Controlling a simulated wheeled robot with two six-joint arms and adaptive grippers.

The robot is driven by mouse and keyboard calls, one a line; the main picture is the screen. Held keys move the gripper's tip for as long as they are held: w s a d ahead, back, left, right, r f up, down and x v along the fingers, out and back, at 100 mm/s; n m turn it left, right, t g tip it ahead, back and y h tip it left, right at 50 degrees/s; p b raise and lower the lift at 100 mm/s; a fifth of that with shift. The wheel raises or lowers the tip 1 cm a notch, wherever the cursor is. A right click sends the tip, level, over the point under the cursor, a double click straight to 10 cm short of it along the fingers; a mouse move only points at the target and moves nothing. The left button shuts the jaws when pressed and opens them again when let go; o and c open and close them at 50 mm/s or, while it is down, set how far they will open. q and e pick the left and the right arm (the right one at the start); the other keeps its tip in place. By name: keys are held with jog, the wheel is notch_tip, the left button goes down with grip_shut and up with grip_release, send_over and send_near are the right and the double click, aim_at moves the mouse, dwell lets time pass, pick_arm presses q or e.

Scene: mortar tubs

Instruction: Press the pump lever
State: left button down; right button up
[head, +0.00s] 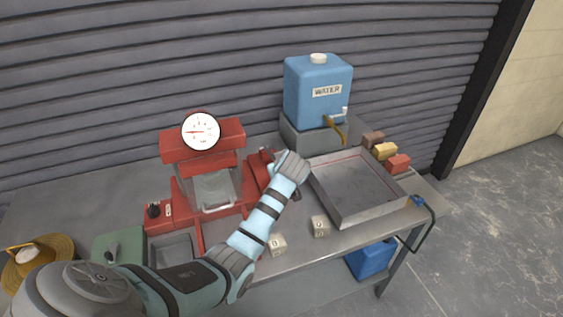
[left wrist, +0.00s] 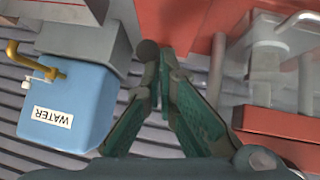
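The red press-like machine (head: 224,163) with a round white gauge (head: 200,131) stands at the middle left of the bench. My left arm reaches across the bench, and its gripper (head: 268,160) is by the machine's right side, partly hidden behind my wrist. In the left wrist view my left gripper (left wrist: 158,62) has its fingers together at the tips. A dark round knob (left wrist: 147,50) shows at the fingertips; it may be the pump lever's end. I cannot tell whether they touch. The rest of the lever is hidden or unclear. My right gripper is not in view.
A blue water tank (head: 318,92) with a tap stands behind on a grey block. A metal tray (head: 395,204) lies to the right, with coloured blocks (head: 385,151) behind it. Two small pale cubes (head: 320,226) are at the front edge. A ribbed shutter closes the back.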

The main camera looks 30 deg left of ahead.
pick_arm(q)
jog(key=v, duration=0.7)
jog(key=shift+s+d+f, duration=0.2)
jog(key=shift+d+f, duration=0.1)
jog(key=shift+f, duration=0.1)
